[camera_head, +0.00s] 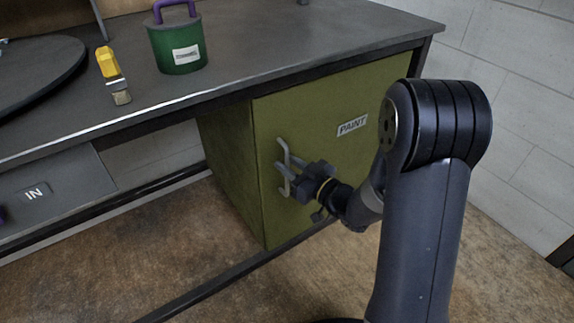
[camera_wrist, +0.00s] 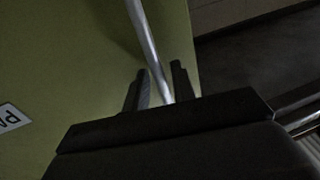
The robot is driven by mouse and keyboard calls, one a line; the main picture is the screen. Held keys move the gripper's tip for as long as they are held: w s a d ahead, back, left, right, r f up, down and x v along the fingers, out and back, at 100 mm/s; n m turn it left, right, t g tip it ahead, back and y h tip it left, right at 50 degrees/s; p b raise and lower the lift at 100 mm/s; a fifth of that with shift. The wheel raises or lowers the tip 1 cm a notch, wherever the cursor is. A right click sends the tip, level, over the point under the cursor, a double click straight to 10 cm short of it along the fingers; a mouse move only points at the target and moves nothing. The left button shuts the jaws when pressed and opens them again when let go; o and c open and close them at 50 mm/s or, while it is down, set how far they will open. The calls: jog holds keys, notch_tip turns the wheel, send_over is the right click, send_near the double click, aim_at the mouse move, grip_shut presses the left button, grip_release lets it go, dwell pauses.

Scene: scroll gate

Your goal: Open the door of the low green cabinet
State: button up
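The low green cabinet (camera_head: 228,165) stands under the workbench, and its door (camera_head: 345,165) with a "PAINT" label looks shut. A pale metal bar handle (camera_head: 283,148) runs upright near the door's left edge. My gripper (camera_head: 284,176) is at the handle. In the wrist view the handle (camera_wrist: 145,38) passes between the two fingers of my gripper (camera_wrist: 161,84). The fingers stand apart with a narrow gap visible beside the bar, so they look open around it. The handle's lower part is hidden behind the gripper body in the wrist view.
The dark workbench top (camera_head: 300,45) overhangs the cabinet. On it are a green pot (camera_head: 177,48) with a purple handle and a yellow-handled brush (camera_head: 112,75). A grey "IN" drawer (camera_head: 55,190) is at left. A low frame rail (camera_head: 215,283) crosses before the cabinet.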

jog(key=shift+w+a, duration=0.3)
jog(key=shift+c, duration=0.3)
grip_shut()
